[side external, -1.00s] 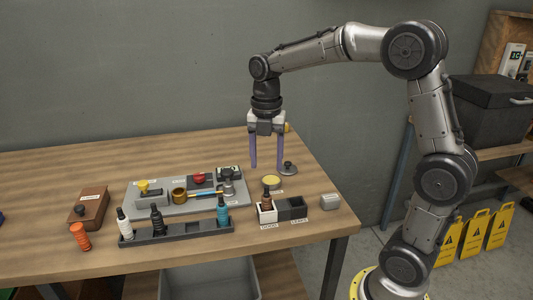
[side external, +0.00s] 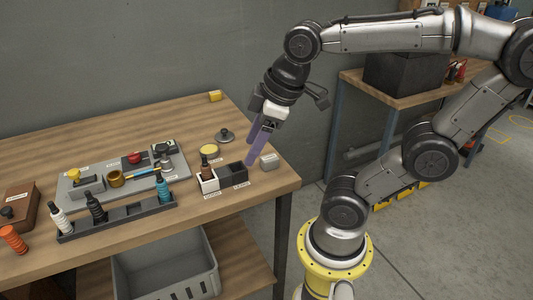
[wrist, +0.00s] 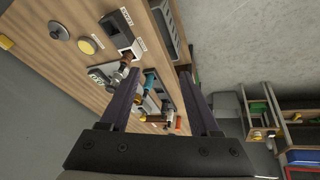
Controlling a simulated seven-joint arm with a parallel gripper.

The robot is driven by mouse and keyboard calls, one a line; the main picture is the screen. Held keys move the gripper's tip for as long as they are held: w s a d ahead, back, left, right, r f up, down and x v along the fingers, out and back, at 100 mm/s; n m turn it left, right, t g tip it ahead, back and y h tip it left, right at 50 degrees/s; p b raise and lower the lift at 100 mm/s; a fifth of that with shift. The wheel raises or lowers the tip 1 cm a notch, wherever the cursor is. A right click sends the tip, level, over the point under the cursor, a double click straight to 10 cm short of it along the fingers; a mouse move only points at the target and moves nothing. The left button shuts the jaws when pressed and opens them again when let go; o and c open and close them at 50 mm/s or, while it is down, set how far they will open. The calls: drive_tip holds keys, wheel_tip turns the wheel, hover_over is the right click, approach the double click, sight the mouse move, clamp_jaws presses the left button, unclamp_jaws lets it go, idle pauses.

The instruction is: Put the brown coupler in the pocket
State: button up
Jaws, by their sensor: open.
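The brown coupler (side external: 205,160) stands upright in the white compartment (side external: 208,184) of a small two-part box. The box's dark compartment (side external: 234,172) beside it looks empty. In the wrist view the coupler (wrist: 125,61) shows near the left finger's tip. A dark slotted rack (side external: 125,220) holds a white, a black and a teal coupler (side external: 162,188), with bare room between the black and teal ones. My gripper (side external: 252,152) is open and tilted, its purple fingers beside the dark compartment, to the right of the brown coupler. Nothing is between the fingers. Whether they touch the box is unclear.
A yellow disc (side external: 209,151) and a knobbed grey lid (side external: 225,135) lie behind. A grey fixture board (side external: 85,195) is left. An orange coupler (side external: 13,239) lies far left.

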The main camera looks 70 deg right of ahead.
drive_tip(key=s+m, duration=0.1)
drive_tip(key=s+f+m, duration=0.1)
drive_tip(key=s+m, duration=0.1)
drive_tip(key=m, duration=0.1)
drive_tip(key=shift+a+f+t, duration=0.35)
drive_tip(key=shift+f+t, duration=0.05)
